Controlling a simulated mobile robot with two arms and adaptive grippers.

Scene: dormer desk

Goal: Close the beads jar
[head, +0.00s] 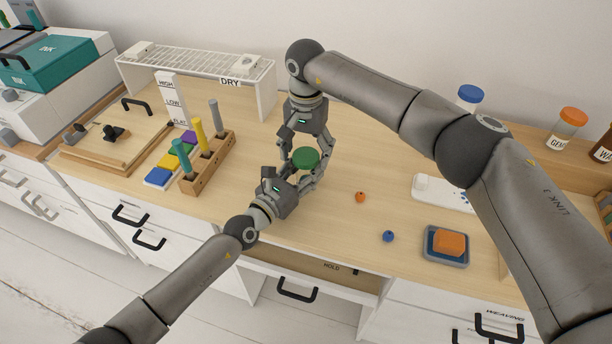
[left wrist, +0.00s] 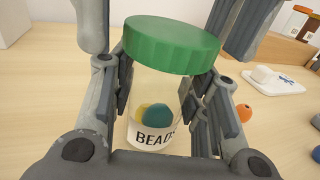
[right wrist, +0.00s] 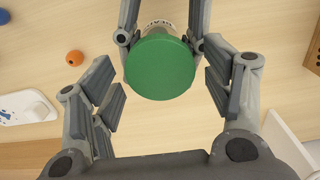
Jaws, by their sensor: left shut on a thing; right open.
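The beads jar (left wrist: 158,110) is a clear jar with a "BEADS" label and a few coloured beads inside. Its green lid (head: 305,159) sits on top of the jar; I cannot tell whether it is screwed tight. My left gripper (head: 304,182) is shut on the jar body, a finger on each side in the left wrist view. My right gripper (head: 305,146) is open behind and above the jar. In the right wrist view the green lid (right wrist: 160,78) lies between and beyond its spread fingers.
An orange bead (head: 360,197) and a blue bead (head: 388,236) lie loose right of the jar. A wooden peg rack (head: 212,168) stands at left; a white drying rack (head: 267,98) is behind.

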